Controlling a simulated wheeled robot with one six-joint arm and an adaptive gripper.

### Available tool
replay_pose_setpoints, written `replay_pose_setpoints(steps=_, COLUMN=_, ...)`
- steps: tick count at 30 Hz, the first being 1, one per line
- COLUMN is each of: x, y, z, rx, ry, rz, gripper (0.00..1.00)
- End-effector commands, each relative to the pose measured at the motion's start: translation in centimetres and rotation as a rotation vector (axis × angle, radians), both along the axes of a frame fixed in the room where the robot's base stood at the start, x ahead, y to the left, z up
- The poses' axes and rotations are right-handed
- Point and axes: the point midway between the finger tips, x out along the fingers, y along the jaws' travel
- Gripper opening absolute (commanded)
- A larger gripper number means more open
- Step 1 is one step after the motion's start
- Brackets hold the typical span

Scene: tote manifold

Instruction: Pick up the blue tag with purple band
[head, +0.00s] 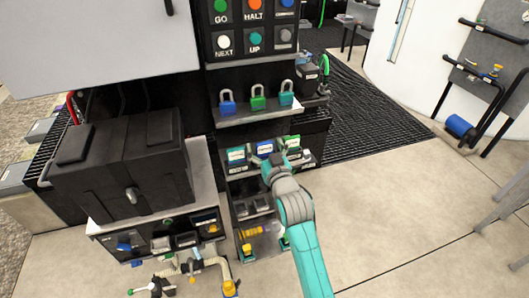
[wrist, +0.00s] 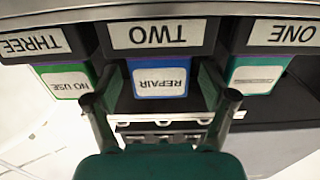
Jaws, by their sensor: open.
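The blue tag (wrist: 160,78) hangs under the label TWO in the wrist view. Its white face reads REPAIR upside down, and its edge looks blue to violet; a separate purple band is hard to make out. In the head view the blue tag (head: 264,148) is the middle one on the tag rack. My gripper (wrist: 148,84) is open and empty, with one finger on each side of the blue tag. I cannot tell whether the fingers touch it. In the head view my gripper (head: 277,163) is just in front of the tag, its fingers mostly hidden.
Padlocks (head: 258,98) stand on the shelf above. A black case (head: 120,165) is at the left.

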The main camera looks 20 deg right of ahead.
Motion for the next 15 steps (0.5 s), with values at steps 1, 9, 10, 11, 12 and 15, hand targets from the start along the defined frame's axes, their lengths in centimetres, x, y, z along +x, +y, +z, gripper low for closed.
replay_pose_setpoints(steps=1, x=0.07, y=0.01, z=0.03, rx=0.000, ry=-0.001, rz=0.000, gripper=0.83)
replay_pose_setpoints(steps=9, x=0.03, y=0.02, z=0.02, rx=0.000, ry=0.000, rz=0.000, gripper=0.56)
replay_pose_setpoints(steps=10, x=0.03, y=0.02, z=0.02, rx=0.000, ry=0.000, rz=0.000, gripper=0.48)
replay_pose_setpoints(steps=11, x=0.02, y=0.02, z=0.02, rx=0.000, ry=0.000, rz=0.000, gripper=0.41)
replay_pose_setpoints(steps=12, x=0.02, y=0.03, z=0.02, rx=0.000, ry=0.000, rz=0.000, gripper=0.31)
replay_pose_setpoints(steps=15, x=0.02, y=0.03, z=0.01, rx=0.000, ry=0.000, rz=0.000, gripper=0.23)
